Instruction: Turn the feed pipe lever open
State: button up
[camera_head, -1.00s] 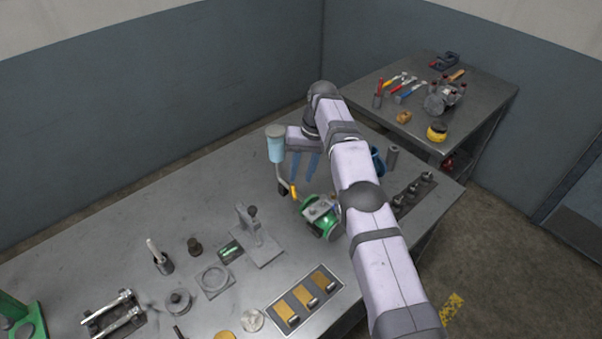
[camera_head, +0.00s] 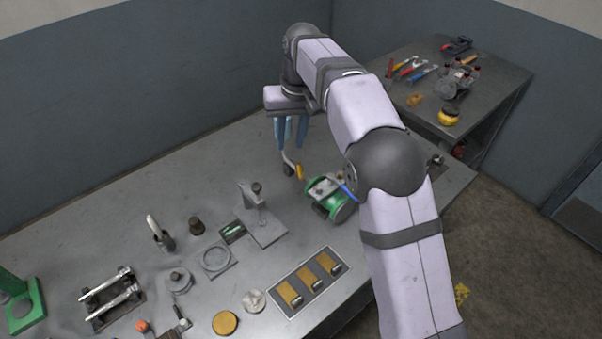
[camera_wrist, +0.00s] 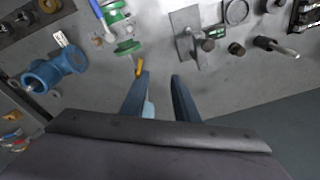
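The feed pipe is a bent pipe with a yellow lever (camera_head: 299,172), under a light blue cup (camera_head: 290,128), beside a green machine (camera_head: 322,190) on the bench. My gripper (camera_head: 291,148) is open, its blue fingers pointing down at the cup and partly hiding it. In the wrist view the fingers (camera_wrist: 158,78) are apart. The yellow lever (camera_wrist: 139,67) shows just beyond the left fingertip, and a bit of the light blue cup (camera_wrist: 149,109) shows beside that finger. I cannot tell whether a finger touches the cup.
A grey stand press (camera_head: 262,222) and a ring fixture (camera_head: 215,258) stand left of the green machine. A tray with tan pads (camera_head: 309,282) lies in front. The bench behind the stand press is bare.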

jog(key=s+d+f+h, duration=0.15)
jog(key=d+f, duration=0.25)
jog(key=f, duration=0.6)
jog(key=m+t+y, duration=0.1)
jog(key=t, duration=0.2)
send_near(300, 173)
jog(key=shift+s+d, duration=0.1)
jog(key=shift+f, duration=0.1)
jog(key=shift+p+x, duration=1.5)
jog(key=shift+x, duration=2.05)
grip_shut()
